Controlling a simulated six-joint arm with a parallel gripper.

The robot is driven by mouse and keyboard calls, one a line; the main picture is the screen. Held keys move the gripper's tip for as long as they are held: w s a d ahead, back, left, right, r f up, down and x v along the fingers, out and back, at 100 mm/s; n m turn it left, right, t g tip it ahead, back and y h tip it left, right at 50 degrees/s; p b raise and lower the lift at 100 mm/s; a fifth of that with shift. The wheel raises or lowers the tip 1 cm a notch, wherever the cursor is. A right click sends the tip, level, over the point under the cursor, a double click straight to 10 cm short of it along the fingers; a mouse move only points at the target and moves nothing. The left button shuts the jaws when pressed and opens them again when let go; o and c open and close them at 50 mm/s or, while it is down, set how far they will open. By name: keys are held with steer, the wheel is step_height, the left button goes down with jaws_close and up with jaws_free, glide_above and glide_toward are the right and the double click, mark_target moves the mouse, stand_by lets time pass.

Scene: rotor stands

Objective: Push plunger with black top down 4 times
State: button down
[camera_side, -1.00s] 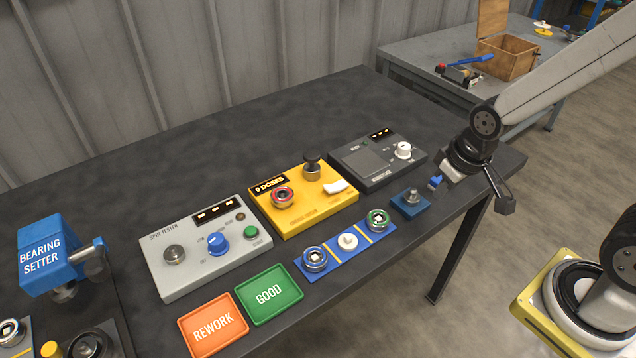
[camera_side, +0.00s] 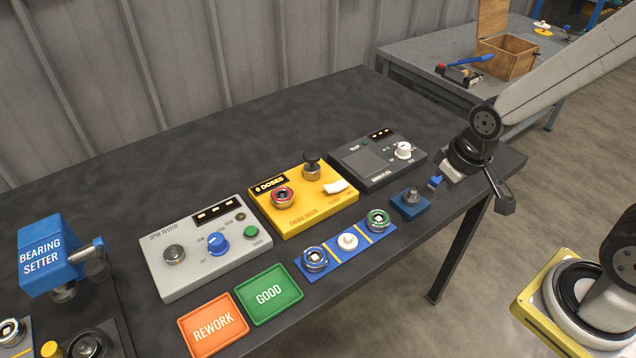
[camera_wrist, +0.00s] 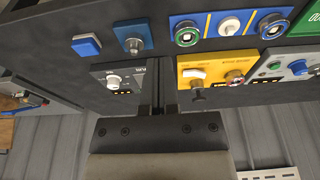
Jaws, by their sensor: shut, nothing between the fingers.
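The plunger with a black top (camera_side: 312,163) stands upright at the back of a yellow dosing unit (camera_side: 281,223), with its top raised above the unit. Its black top also shows in the wrist view (camera_wrist: 197,96). The unit's small display appears to read 0 DOSES. My gripper (camera_side: 443,177) is at the right end of the table, to the right of and apart from the plunger. In the wrist view my gripper (camera_wrist: 159,66) is shut, with nothing held between its fingers.
A dark grey device (camera_side: 377,160) with a white knob lies between the yellow unit and my gripper. A blue block with a knob (camera_side: 410,203) and a blue strip of parts (camera_side: 331,255) lie in front. A grey spin tester (camera_side: 190,277) stands left of the unit.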

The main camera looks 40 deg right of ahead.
stand_by(0.3)
step_height(320, 180, up, 5)
steer(key=m+t+y, duration=0.4)
steer(key=m+y, duration=0.2)
steer(key=m, duration=1.3)
glide_above(316, 154)
steer(key=shift+w+r, duration=0.1)
steer(key=shift+r, duration=0.05)
steer(key=shift+f, duration=4.4)
